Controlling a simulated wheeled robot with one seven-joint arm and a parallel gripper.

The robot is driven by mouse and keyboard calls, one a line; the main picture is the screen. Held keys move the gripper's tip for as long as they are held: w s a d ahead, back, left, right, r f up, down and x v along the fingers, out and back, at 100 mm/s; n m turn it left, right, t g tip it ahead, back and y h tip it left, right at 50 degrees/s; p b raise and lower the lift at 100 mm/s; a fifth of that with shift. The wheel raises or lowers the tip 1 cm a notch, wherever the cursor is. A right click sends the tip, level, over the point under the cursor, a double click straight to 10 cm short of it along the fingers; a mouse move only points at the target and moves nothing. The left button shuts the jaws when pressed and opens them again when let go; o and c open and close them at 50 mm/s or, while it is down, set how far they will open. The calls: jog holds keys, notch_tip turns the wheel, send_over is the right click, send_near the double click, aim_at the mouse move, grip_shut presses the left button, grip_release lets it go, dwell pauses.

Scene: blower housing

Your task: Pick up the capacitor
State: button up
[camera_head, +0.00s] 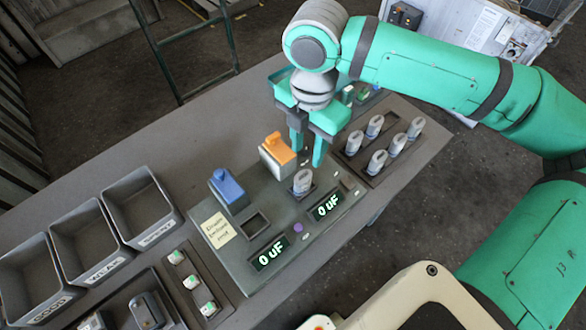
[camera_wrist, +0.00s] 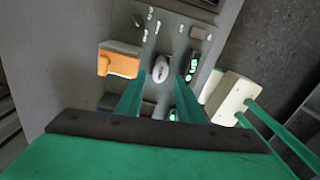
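A grey capacitor (camera_head: 302,181) stands in a socket of the test panel (camera_head: 262,215), near the lit "0 uF" displays. It also shows in the wrist view (camera_wrist: 161,69), centred just beyond my fingertips. My gripper (camera_head: 308,155) is open and empty, pointing down above and slightly behind this capacitor. The two teal fingers (camera_wrist: 160,82) are apart, one to either side of the capacitor's line in the wrist view, and I see no contact. Several similar capacitors (camera_head: 376,160) stand in a dark tray to the right.
An orange-topped block (camera_head: 277,152) stands close to the left of my fingers. A blue block (camera_head: 228,189) and an empty square socket (camera_head: 257,225) lie farther left on the panel. Labelled bins (camera_head: 88,236) are at the table's left.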

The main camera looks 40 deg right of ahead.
aim_at(304, 175)
notch_tip(304, 175, down, 5)
jog(key=shift+f, duration=0.1)
jog(key=f, duration=0.3)
jog(key=a+f, duration=0.1)
jog(key=shift+s+f, duration=0.15)
jog(key=shift+s, duration=0.15)
jog(key=shift+f, duration=0.45)
jog(key=c, duration=0.7)
